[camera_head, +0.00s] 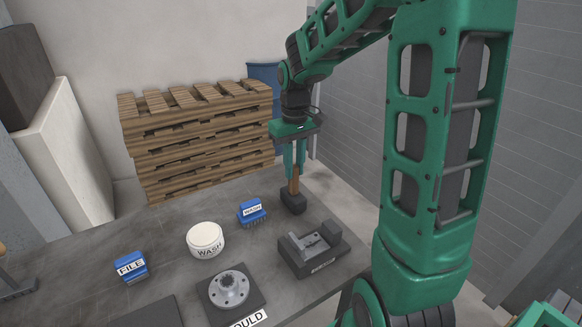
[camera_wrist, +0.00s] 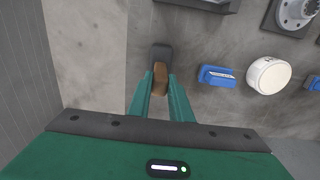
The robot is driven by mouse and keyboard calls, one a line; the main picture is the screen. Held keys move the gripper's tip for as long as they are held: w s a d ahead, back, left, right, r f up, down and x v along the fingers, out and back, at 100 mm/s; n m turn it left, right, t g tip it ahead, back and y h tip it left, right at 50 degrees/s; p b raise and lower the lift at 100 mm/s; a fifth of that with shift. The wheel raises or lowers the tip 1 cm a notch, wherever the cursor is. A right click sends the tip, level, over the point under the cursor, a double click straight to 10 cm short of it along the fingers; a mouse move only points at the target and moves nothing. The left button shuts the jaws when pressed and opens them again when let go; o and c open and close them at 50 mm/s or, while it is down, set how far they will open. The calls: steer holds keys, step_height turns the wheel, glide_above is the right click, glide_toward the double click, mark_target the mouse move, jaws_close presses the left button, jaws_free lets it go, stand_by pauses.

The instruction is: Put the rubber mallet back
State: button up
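The rubber mallet (camera_head: 293,201) is upright near the table's far right corner, with its black head down and its wooden handle up. I cannot tell for sure whether the head rests on the table. In the wrist view the mallet (camera_wrist: 161,53) shows its dark head beyond the brown handle. My gripper (camera_head: 294,172) points down from above, with its green fingers on both sides of the handle. In the wrist view my gripper (camera_wrist: 160,80) has the handle filling the gap between its fingertips, and it looks shut on it.
Pallets (camera_head: 200,140) and a blue barrel (camera_head: 262,74) stand behind.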

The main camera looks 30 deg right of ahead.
steer(key=o, duration=0.4)
steer(key=shift+r, duration=0.1)
step_height(320, 180, up, 12)
steer(key=s+d+f+m, duration=0.1)
steer(key=s+f+m, duration=0.2)
steer(key=s, duration=1)
steer(key=s+d+f+m, duration=0.2)
steer(key=s+f, duration=0.4)
steer(key=s, duration=0.8)
steer(key=shift+f+m, duration=0.2)
steer(key=shift+m, duration=0.5)
steer(key=shift+d, duration=0.1)
